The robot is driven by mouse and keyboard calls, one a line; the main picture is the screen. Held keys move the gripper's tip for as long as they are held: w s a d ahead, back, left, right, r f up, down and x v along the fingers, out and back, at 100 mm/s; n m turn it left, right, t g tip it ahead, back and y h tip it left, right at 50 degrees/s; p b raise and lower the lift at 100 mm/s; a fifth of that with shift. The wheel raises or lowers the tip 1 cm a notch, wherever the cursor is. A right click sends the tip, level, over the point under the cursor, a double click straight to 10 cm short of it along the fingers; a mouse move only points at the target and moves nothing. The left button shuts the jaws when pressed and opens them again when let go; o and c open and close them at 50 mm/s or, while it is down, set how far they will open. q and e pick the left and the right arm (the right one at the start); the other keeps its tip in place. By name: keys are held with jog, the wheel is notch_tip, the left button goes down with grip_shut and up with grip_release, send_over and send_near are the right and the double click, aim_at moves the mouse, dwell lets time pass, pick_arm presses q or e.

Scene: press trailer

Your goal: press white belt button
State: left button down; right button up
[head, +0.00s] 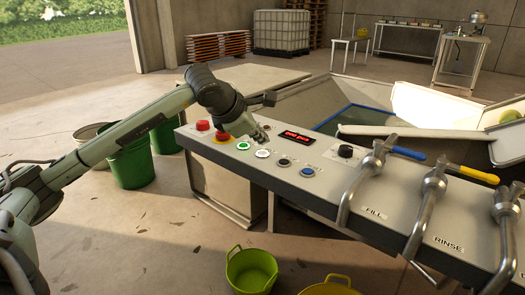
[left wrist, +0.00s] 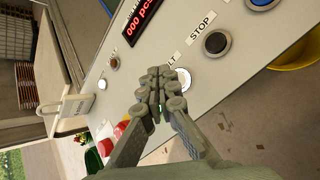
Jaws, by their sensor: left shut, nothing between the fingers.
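The white belt button (head: 262,153) is a round white cap on the sloping grey control panel (head: 330,190), between a green button (head: 243,146) and a black one (head: 284,162). My left gripper (head: 262,136) is shut and empty, over the panel just behind the white button. In the left wrist view the closed fingertips (left wrist: 161,76) lie just beside the white button (left wrist: 183,78) and hide part of its label, leaving "LT" readable. I cannot tell whether they touch the panel. My right gripper is not in view.
A red emergency knob (head: 222,136) on yellow sits left of the green button. A blue button (head: 307,172), a dark knob (head: 346,151) and a red display (head: 297,136) are close by. Metal valves with blue (head: 409,153) and yellow (head: 474,173) handles stand at the right.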

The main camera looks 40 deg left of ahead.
aim_at(261, 154)
pick_arm(q)
notch_tip(261, 154, up, 4)
jog(key=shift+r+p, duration=0.1)
jog(key=shift+p, duration=1)
